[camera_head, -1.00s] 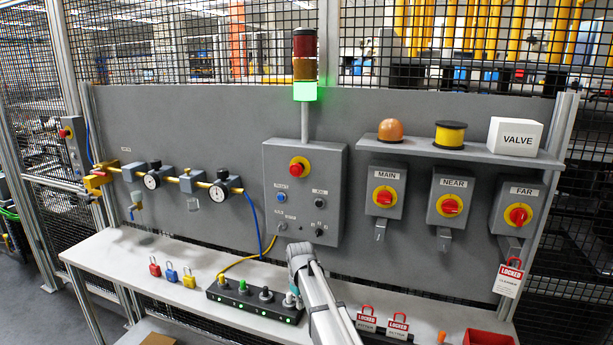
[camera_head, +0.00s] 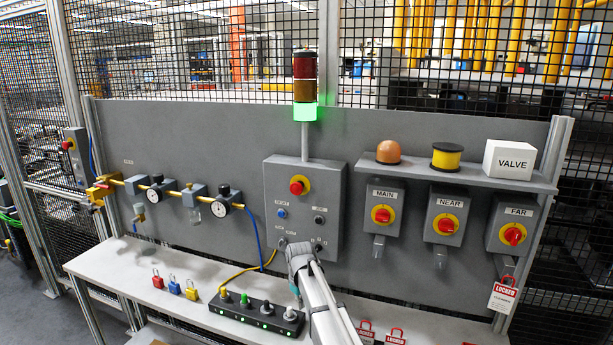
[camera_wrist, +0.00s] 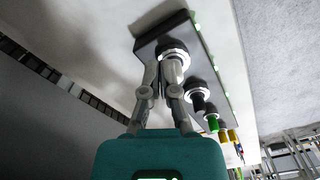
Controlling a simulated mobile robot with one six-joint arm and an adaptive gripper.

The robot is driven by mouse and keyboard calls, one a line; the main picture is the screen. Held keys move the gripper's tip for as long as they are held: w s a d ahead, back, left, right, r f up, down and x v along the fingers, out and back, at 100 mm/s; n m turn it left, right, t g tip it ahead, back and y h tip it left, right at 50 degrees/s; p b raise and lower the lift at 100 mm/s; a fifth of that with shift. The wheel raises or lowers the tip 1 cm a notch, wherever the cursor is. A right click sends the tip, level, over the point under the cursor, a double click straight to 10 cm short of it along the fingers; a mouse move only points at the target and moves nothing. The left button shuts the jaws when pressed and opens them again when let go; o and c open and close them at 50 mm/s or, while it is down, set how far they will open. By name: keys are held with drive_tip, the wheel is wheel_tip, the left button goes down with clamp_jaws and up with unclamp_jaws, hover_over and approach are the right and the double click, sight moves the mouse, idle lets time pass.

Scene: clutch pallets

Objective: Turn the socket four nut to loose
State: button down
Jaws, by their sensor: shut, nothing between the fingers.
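A black socket block (camera_head: 240,321) with a row of sockets and green lights lies on the bench. In the head view this rightmost nut (camera_head: 290,314) sits just below my gripper (camera_head: 294,290). In the wrist view my gripper (camera_wrist: 162,68) is shut, with its fingertips at the near edge of that nut. I cannot tell whether they touch it. The nut's turn position cannot be read.
Another black socket (camera_wrist: 197,95) and a green plug (camera_wrist: 212,122) follow along the block. Three small padlocks (camera_head: 175,286) stand to its left on the bench (camera_head: 130,268). A grey control box (camera_head: 304,210) is behind. Red locked tags (camera_head: 396,337) lie to the right.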

sight(299, 321)
drive_tip(key=shift+a, duration=0.1)
drive_tip(key=shift+s+a+r+p, duration=0.25)
drive_tip(key=shift+s+a, duration=0.2)
drive_tip(key=shift+a, duration=0.15)
drive_tip(key=shift+s+a+r+p, duration=0.25)
drive_tip(key=shift+s+a, duration=0.2)
drive_tip(key=shift+a, duration=0.15)
drive_tip(key=shift+f, duration=0.15)
drive_tip(key=shift+f+b, duration=3.4)
drive_tip(key=shift+b, duration=0.1)
drive_tip(key=shift+w, duration=0.25)
drive_tip(key=shift+w+d, duration=0.3)
drive_tip(key=shift+d, duration=0.2)
drive_tip(key=shift+w+d, duration=0.45)
drive_tip(key=shift+w, duration=0.15)
